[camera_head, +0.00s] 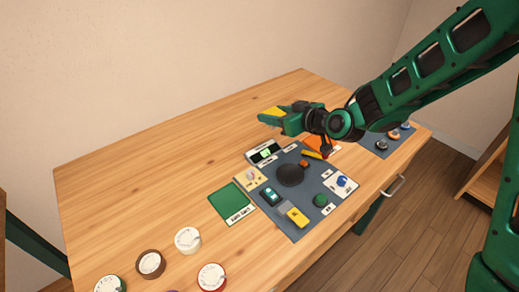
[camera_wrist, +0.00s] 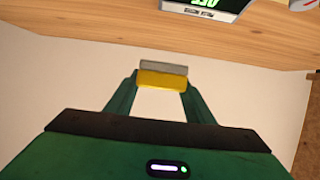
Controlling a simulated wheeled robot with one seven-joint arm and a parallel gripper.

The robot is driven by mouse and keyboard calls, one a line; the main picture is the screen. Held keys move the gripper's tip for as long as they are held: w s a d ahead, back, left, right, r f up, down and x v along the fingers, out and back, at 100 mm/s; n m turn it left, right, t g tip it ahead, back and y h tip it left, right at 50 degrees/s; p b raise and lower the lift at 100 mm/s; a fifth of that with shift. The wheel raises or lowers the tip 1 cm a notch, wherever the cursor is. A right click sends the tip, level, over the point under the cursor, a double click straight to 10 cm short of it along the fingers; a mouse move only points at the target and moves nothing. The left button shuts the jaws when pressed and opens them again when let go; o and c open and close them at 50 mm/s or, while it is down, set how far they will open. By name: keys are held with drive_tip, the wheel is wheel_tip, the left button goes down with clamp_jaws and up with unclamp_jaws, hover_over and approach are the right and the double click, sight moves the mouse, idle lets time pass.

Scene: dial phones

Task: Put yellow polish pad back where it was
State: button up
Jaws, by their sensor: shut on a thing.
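The yellow polish pad, a yellow block with a grey layer (camera_wrist: 162,79), is between my gripper's fingertips in the wrist view. My gripper (camera_head: 268,115) is shut on it, raised above the table at the back of the blue-grey work mat (camera_head: 262,221); a patch of yellow (camera_head: 275,111) shows at its fingers. Another yellow block (camera_head: 297,216) lies near the mat's front edge, beside a grey piece (camera_head: 285,206). A green labelled square (camera_head: 229,203) lies left of the mat and looks empty. An orange square (camera_head: 317,142) behind the mat is partly hidden by my arm.
Several round dials or tins (camera_head: 187,239) stand at the front left. More round items (camera_head: 393,134) lie at the right.

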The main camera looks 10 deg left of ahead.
drive_tip(key=shift+s+a, duration=0.1)
drive_tip(key=shift+a, duration=0.1)
drive_tip(key=shift+f, duration=0.15)
drive_tip(key=w+d+f, duration=0.1)
drive_tip(key=w+f, duration=0.1)
drive_tip(key=w, duration=0.1)
drive_tip(key=w+d+f, duration=0.2)
drive_tip(key=w, duration=0.2)
drive_tip(key=w+d+f, duration=0.2)
drive_tip(key=w, duration=0.1)
drive_tip(key=shift+w+f, duration=0.15)
drive_tip(key=shift+f, duration=2.2)
drive_tip(key=shift+f, duration=0.1)
drive_tip(key=o, duration=1.2)
drive_tip(key=shift+c, duration=0.2)
drive_tip(key=v, duration=1.2)
